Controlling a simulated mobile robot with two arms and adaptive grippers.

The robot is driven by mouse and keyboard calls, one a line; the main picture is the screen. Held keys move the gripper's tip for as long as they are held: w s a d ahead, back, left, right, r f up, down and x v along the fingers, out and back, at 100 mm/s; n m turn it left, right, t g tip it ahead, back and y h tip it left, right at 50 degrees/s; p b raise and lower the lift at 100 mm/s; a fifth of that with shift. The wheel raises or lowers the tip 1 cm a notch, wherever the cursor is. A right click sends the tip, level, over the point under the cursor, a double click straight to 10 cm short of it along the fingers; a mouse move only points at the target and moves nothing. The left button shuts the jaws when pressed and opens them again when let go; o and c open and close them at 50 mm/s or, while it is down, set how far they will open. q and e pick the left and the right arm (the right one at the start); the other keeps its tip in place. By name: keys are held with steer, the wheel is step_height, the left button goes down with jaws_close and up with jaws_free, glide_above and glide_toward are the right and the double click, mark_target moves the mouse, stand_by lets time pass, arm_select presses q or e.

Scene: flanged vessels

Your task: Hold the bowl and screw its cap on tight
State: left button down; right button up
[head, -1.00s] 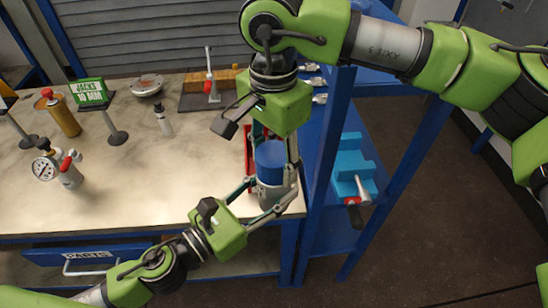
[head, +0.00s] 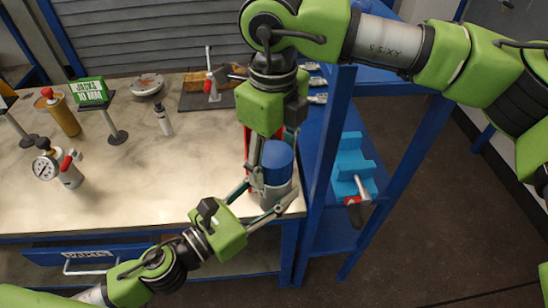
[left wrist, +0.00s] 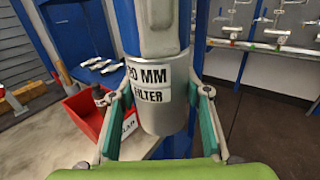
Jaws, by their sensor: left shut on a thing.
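The bowl (head: 277,190) is a grey metal cylinder, upright at the bench's right front edge. My right gripper (head: 267,150) is above and just left of the cap, pointing down.
A red bin (left wrist: 88,118) stands close behind the bowl. A blue rack post (head: 330,150) rises just right of it, with a cyan vise (head: 352,170) beyond. A gauge (head: 45,167), a small bottle (head: 163,120) and a sign (head: 90,93) stand on the left of the bench.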

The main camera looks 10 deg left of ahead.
stand_by(0.3)
steer(key=shift+r, duration=2.25)
steer(key=shift+c, duration=0.3)
steer(key=r+n, duration=0.1)
steer(key=n, duration=0.3)
steer(key=shift+r, duration=0.35)
steer(key=n, duration=0.1)
steer(key=r+n, duration=0.1)
steer(key=n, duration=0.3)
steer(key=shift+r, duration=0.4)
steer(key=shift+f, duration=4.05)
